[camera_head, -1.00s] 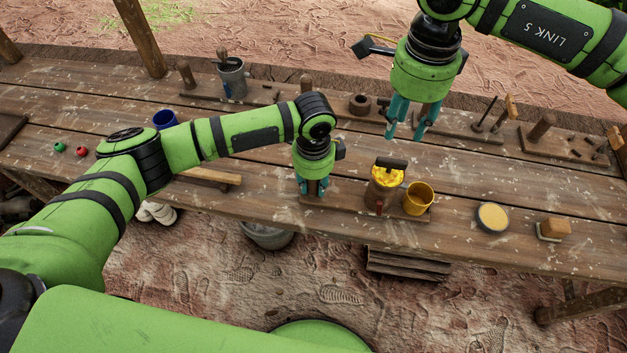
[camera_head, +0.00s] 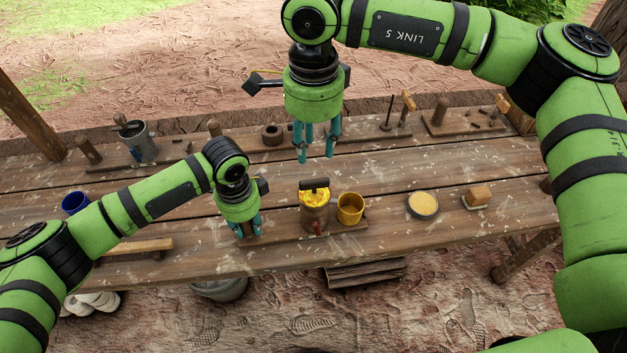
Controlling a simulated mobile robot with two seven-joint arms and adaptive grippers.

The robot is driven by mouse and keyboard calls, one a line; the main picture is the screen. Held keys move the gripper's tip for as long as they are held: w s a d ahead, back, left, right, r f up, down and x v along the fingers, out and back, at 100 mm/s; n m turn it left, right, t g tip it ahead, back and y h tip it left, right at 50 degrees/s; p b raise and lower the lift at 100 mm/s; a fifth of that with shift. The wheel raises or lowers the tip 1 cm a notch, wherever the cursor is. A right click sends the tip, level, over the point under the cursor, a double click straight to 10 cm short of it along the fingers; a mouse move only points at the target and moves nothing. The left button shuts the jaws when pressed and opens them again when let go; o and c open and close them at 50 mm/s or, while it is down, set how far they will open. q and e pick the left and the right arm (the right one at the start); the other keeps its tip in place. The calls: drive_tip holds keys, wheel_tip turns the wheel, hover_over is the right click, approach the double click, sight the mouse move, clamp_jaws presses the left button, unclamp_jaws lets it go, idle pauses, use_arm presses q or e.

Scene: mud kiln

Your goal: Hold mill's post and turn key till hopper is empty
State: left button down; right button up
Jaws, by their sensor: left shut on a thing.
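The mill (camera_head: 314,217) is a small brown body on a wooden board (camera_head: 275,240) near the table's front edge. Yellow material (camera_head: 315,197) shows in its hopper, and a dark key (camera_head: 314,184) lies across the top. A yellow cup (camera_head: 350,208) stands just right of the mill. My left gripper (camera_head: 246,228) points down at the board's left end and is shut on the post, which its fingers mostly hide. My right gripper (camera_head: 317,147) points down, open and empty, above the table and a little above the key in the picture.
A round tin with yellow content (camera_head: 422,205) and a brush-like block (camera_head: 477,196) lie to the right. A blue cup (camera_head: 75,203), a grey can (camera_head: 137,144) and several wooden tool boards stand at left and back.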

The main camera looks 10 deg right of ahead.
sight(315, 182)
idle(0.5)
drive_tip(key=shift+o, duration=0.6)
drive_tip(key=shift+m, duration=0.7)
drive_tip(key=f, duration=1)
drive_tip(key=shift+s, duration=0.25)
drive_tip(key=shift+c, duration=0.4)
clamp_jaws()
